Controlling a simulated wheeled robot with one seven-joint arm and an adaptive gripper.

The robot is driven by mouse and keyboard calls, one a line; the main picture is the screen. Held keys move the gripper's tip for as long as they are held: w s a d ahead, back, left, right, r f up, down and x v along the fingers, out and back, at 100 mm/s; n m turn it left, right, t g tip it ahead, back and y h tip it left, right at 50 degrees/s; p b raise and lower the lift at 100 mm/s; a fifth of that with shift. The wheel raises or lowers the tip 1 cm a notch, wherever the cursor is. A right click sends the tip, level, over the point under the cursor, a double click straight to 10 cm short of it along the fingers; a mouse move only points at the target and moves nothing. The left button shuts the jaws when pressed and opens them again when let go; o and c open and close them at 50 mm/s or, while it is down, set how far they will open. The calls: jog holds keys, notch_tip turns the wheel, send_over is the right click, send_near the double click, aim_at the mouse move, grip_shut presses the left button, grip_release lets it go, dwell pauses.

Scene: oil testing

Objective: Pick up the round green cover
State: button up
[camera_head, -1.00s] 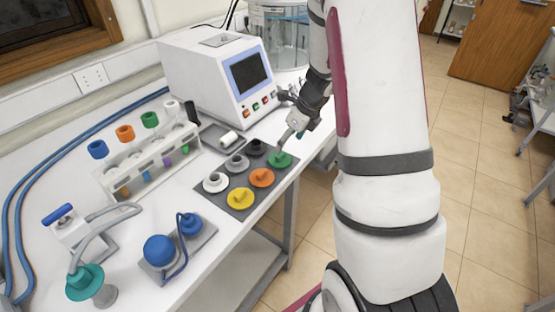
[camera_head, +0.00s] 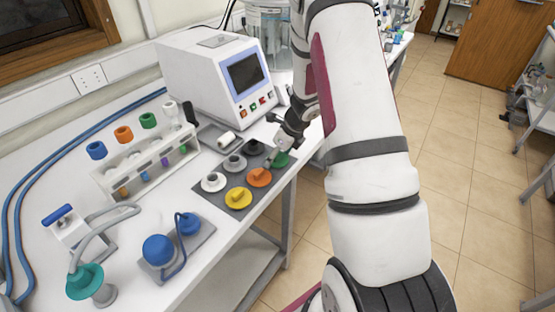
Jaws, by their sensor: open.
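The round green cover (camera_head: 281,160) sits at the right back corner of the dark grey mat (camera_head: 215,199) near the table's right edge. My gripper (camera_head: 270,160) is open, with its fingers just left of and in front of the green cover, close to the black and orange covers. The fingers hide part of the green cover. I cannot tell whether they touch anything.
Beside it on the mat stand orange (camera_head: 259,177), yellow (camera_head: 238,198), black (camera_head: 254,147), grey (camera_head: 234,162) and white (camera_head: 213,182) covers. A white analyser (camera_head: 205,75) stands behind. A rack of tubes (camera_head: 150,172) is at left.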

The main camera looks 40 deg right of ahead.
jog(key=c, duration=0.8)
jog(key=shift+r, duration=0.1)
